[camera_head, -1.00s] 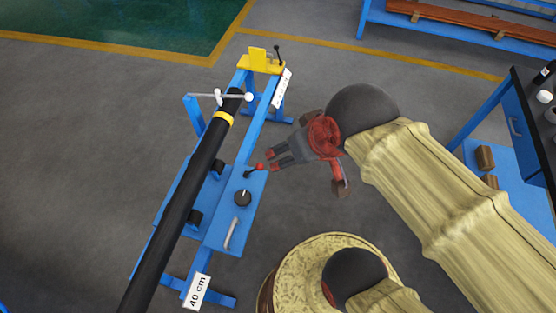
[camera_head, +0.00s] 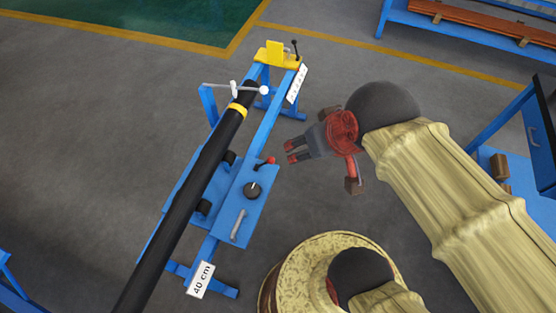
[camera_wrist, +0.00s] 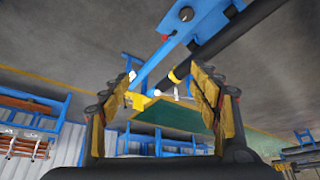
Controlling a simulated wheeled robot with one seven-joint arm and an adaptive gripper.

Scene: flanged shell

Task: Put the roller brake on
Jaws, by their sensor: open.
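The blue roller stand (camera_head: 228,222) carries a long black pipe (camera_head: 190,195) with a yellow band. A short lever with a red knob (camera_head: 271,160) stands on its side plate; I cannot tell whether it is the brake or how it is set. In the wrist view my open fingers (camera_wrist: 160,82) frame the stand's far end.
On the side plate are a black dial (camera_head: 253,190) and a grey handle (camera_head: 239,227). A yellow block (camera_head: 276,54) sits at the stand's far end. A "40 cm" sign (camera_head: 201,280) marks the near end. A blue bench (camera_head: 545,140) stands at right. Floor between is clear.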

